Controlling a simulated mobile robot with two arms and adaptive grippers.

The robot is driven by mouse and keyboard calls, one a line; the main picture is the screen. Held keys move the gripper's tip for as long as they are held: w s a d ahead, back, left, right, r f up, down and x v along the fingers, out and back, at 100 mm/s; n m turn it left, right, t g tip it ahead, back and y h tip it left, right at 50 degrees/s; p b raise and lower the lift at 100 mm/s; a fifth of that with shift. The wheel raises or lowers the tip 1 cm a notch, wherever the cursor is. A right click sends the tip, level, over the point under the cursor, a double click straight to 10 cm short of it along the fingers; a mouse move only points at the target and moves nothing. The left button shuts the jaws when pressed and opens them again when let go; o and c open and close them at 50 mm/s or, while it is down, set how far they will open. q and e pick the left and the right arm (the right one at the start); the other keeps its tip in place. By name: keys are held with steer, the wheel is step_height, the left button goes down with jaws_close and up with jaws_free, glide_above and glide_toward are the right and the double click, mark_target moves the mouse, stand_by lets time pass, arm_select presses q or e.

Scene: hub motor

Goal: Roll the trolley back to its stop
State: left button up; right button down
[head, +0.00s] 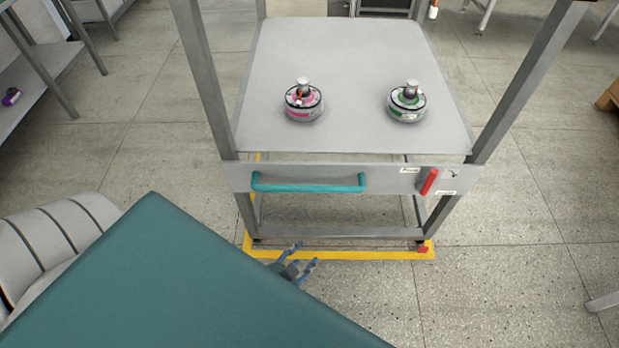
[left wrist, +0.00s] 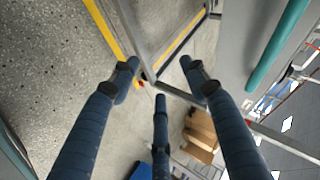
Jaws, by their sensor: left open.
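The trolley (head: 357,55) is a grey metal frame with a flat top deck. A teal bar handle (head: 308,184) runs along its front panel; it also shows in the left wrist view (left wrist: 277,45). A red lever (head: 428,181) sits tilted at the right of that panel. A yellow floor outline (head: 345,254) shows along the trolley's front and left; a small red part (head: 423,249) is at the front right foot. My left gripper (head: 302,257) is open and empty, low in front of the trolley, below the handle and apart from it. My right gripper is out of view.
Two round hub motors, one pink (head: 304,101) and one green (head: 407,102), stand on the deck. A shelf rack (head: 45,85) is at the far left. Cardboard boxes (left wrist: 200,130) show in the left wrist view. The floor right of the trolley is mostly clear.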

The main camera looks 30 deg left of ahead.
arm_select(q)
steer(key=w+a+r+m+t+y+b, duration=0.1)
steer(key=w+a+r+m+t+b, duration=0.2)
steer(key=w+r+b, duration=0.15)
steer(key=m+t+y+b, duration=0.1)
steer(key=m+t+b, duration=0.1)
steer(key=b, duration=0.3)
glide_toward(309, 190)
steer(key=f, duration=0.1)
steer(key=x, duration=1)
steer(key=shift+s+a+f, duration=0.1)
steer(key=shift+a, duration=0.1)
steer(key=shift+w+f, duration=0.1)
steer(key=shift+w, duration=0.3)
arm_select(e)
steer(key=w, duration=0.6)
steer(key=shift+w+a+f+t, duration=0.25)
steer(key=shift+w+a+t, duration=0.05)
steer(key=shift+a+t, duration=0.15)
arm_select(q)
steer(key=shift+c, duration=0.3)
jaws_close()
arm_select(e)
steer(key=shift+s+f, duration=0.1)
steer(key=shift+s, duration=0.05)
